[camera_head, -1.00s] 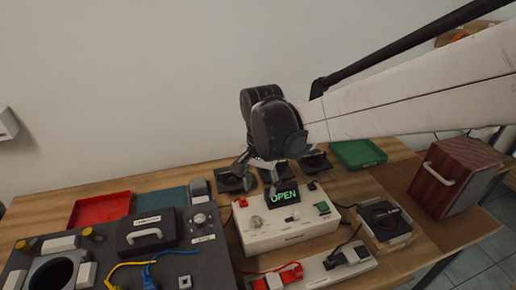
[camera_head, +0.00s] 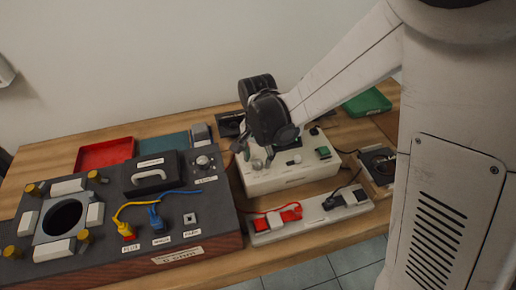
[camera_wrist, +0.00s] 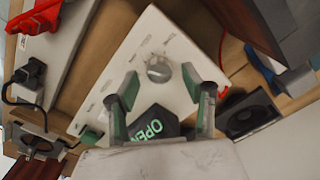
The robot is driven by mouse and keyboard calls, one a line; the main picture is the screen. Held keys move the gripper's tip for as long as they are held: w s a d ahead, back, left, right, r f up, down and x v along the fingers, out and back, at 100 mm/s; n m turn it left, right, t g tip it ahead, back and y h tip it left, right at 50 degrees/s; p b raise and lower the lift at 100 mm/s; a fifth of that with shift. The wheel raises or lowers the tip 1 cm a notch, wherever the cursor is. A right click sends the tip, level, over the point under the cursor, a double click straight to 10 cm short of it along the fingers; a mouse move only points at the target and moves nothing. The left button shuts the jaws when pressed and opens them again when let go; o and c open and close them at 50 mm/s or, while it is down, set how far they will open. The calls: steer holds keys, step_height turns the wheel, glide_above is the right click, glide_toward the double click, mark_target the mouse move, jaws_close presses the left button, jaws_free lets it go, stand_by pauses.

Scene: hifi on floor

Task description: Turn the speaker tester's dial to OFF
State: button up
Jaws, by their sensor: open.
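The speaker tester (camera_head: 290,181) is a white box on the wooden table; in the wrist view its white top (camera_wrist: 105,100) fills the middle. Its round silver dial (camera_wrist: 158,70) stands on that top, with small printed labels around it too blurred to read. A dark display with green "OPEN" (camera_wrist: 152,128) is partly covered by my gripper. My gripper (camera_wrist: 160,82) is open and empty, its two fingertips on either side of the dial in the picture; I cannot tell whether they touch it. In the head view my gripper (camera_head: 256,155) is over the box's left part.
Left is a dark panel (camera_head: 205,218) with a round hole, cables and another knob (camera_head: 203,162). A power strip (camera_head: 315,219) with red and black plugs lies in front. A red tray (camera_head: 105,153), green tray (camera_head: 368,103) and black speaker (camera_wrist: 245,113) are nearby.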

steer(key=shift+f, duration=0.85)
jaws_close()
steer(key=n+b, duration=0.2)
steer(key=n, duration=0.2)
steer(key=shift+f+b, duration=0.1)
steer(key=shift+b, duration=0.25)
steer(key=n+b, duration=0.2)
steer(key=n, duration=0.2)
steer(key=shift+n, duration=0.4)
